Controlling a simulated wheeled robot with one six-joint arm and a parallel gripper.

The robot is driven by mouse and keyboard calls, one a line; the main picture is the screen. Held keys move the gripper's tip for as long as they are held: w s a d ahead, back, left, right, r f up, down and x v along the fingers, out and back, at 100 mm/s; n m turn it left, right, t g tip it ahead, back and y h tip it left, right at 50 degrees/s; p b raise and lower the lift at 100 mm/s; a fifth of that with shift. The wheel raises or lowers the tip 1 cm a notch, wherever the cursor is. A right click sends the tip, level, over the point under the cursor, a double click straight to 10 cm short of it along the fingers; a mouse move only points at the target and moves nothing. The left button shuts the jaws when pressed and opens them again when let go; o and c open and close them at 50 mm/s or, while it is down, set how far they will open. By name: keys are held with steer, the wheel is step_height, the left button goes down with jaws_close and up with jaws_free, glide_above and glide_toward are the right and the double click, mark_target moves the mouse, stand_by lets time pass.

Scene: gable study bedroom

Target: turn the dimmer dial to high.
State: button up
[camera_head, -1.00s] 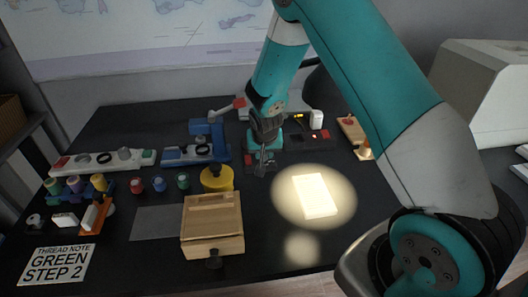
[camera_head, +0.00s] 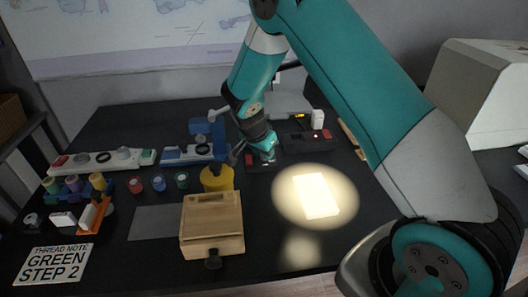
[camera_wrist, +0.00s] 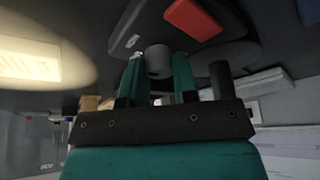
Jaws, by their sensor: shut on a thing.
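The dimmer dial is a grey round knob (camera_wrist: 158,60) on a dark plate with a red pad (camera_wrist: 192,18) in the wrist view. My gripper (camera_wrist: 158,80) has one teal finger on each side of the knob and is shut on it. In the head view my gripper (camera_head: 254,154) is low over a small dark plate (camera_head: 262,167) at the back middle of the desk. The dial is hidden there by my gripper, and its setting cannot be read.
A lit white pad (camera_head: 317,195) lies right of my gripper. A yellow round piece (camera_head: 217,179) and a wooden box (camera_head: 212,226) stand to the left front. A blue device (camera_head: 208,142) is close on the left; a black box (camera_head: 305,141) is on the right.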

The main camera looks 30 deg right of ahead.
stand_by(0.3)
steer(key=o, duration=0.9)
steer(key=shift+r, duration=0.1)
steer(key=v, duration=1.7)
steer(key=shift+w+r, duration=0.1)
steer(key=shift+r, duration=0.1)
steer(key=s+a+r+n+y+p, duration=0.2)
steer(key=s+a+r+n, duration=0.2)
steer(key=s, duration=0.5)
steer(key=s+a+r+n+g+y+p, duration=0.1)
steer(key=s+a+r+n+y+p, duration=0.1)
steer(key=s+n, duration=0.7)
steer(key=s+a+r+n+y+p, duration=0.2)
steer(key=s+a+r+n+y, duration=0.2)
steer(key=s, duration=0.6)
steer(key=shift+a+r+n+g+p, duration=0.15)
steer(key=shift+a+r+n, duration=0.2)
steer(key=shift+r+n, duration=0.3)
steer(key=shift+a+r+n+g+p, duration=0.1)
steer(key=shift+a+r+n, duration=0.35)
steer(key=shift+r, duration=0.35)
steer(key=shift+a+r+n+g+p, duration=0.15)
steer(key=shift+a+r+n, duration=0.15)
steer(key=shift+r+n, duration=0.35)
